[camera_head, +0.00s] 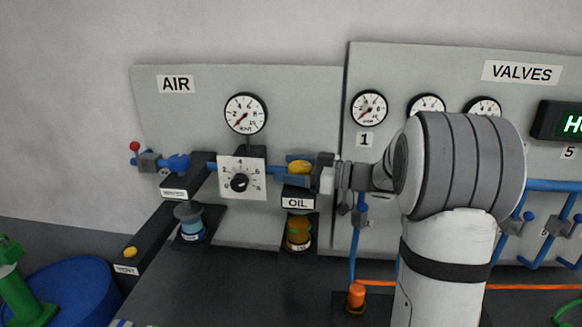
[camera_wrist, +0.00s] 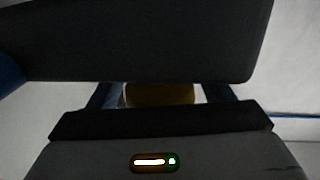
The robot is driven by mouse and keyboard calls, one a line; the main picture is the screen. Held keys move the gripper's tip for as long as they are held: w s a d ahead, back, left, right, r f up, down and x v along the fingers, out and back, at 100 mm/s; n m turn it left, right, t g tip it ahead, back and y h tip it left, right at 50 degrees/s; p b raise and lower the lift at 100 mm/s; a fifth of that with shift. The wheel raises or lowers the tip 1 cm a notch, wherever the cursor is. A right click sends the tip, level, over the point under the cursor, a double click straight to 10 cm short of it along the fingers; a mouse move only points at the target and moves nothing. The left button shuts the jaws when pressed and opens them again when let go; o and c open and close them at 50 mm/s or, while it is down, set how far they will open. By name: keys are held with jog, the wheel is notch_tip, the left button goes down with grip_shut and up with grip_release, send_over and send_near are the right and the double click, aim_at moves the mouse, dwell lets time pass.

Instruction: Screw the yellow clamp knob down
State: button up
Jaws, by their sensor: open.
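A yellow knob (camera_head: 299,167) sits on top of the block labelled OIL, on the blue air line. My gripper (camera_head: 304,171) reaches in from the right at the knob's height, its open jaws around or right beside it. In the wrist view a dim yellow-brown round shape (camera_wrist: 158,94), likely the same knob, shows between the two fingers (camera_wrist: 160,97). A dark block hides its upper part there. I cannot tell whether either finger touches it.
A dial box (camera_head: 241,179) and a pressure gauge (camera_head: 245,114) stand left of the OIL block (camera_head: 297,202). An amber bowl (camera_head: 299,232) hangs below it. A yellow button (camera_head: 130,252) sits on the VENT box. The VALVES panel (camera_head: 412,66) stands behind my arm.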

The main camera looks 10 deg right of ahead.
jog(key=c, duration=1)
jog(key=b, duration=0.3)
jog(key=shift+f+t+b, duration=0.3)
jog(key=shift+f+b, duration=0.05)
